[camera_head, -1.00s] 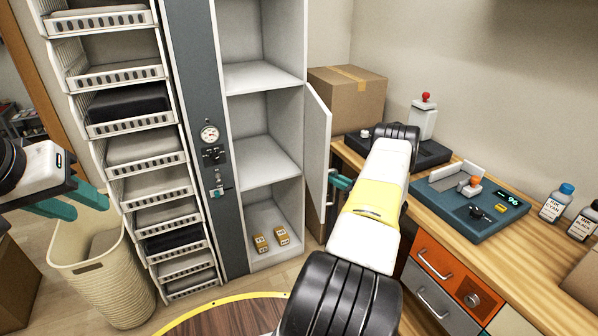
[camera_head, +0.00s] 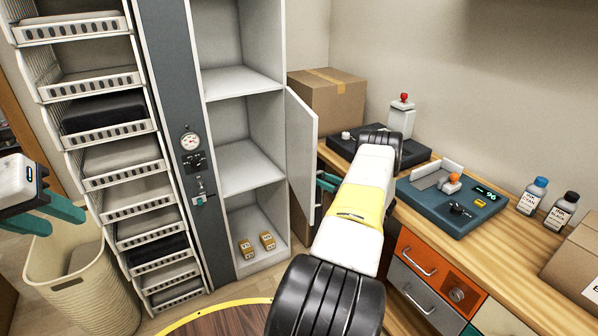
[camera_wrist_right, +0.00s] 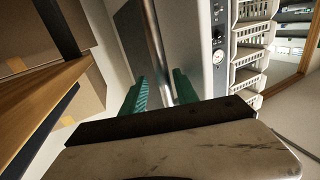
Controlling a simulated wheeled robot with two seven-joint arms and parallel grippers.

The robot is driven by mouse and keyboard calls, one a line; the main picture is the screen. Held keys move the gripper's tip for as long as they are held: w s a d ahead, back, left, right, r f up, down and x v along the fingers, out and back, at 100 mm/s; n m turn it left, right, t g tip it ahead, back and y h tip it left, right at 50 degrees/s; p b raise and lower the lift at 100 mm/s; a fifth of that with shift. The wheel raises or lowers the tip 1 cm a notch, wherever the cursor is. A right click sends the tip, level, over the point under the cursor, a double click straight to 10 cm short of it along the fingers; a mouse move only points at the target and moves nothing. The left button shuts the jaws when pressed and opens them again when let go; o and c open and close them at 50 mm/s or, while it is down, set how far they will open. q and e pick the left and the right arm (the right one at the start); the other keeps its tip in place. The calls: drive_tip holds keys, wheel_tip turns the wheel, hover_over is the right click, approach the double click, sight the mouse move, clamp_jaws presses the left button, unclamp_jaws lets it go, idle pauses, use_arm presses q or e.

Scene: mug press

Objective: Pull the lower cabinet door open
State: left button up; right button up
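The white cabinet door (camera_head: 301,150) stands swung out at the right side of the tall cabinet (camera_head: 243,160), whose shelves show. My right arm reaches toward the door's outer side. In the head view the arm hides part of my right gripper (camera_head: 327,183), and its teal fingers show by the door. In the right wrist view the gripper (camera_wrist_right: 160,92) has its fingers apart on either side of the door's metal handle bar (camera_wrist_right: 156,40). Firm contact cannot be made out. My left gripper (camera_head: 48,213) is open and empty at the left edge.
A round wooden table (camera_head: 235,318) with a yellow rim stands in front. A wooden workbench (camera_head: 470,235) with drawers and devices is at right, close to my right arm. A cream basket (camera_head: 85,285) and a tray rack (camera_head: 125,170) are at left. Small yellow boxes (camera_head: 257,243) lie in the cabinet.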

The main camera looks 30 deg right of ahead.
drive_tip(key=s+a+r, duration=0.5)
drive_tip(key=s+a, duration=0.5)
drive_tip(key=s, duration=0.2)
drive_tip(key=shift+s, duration=0.2)
drive_tip(key=shift+c, duration=0.3)
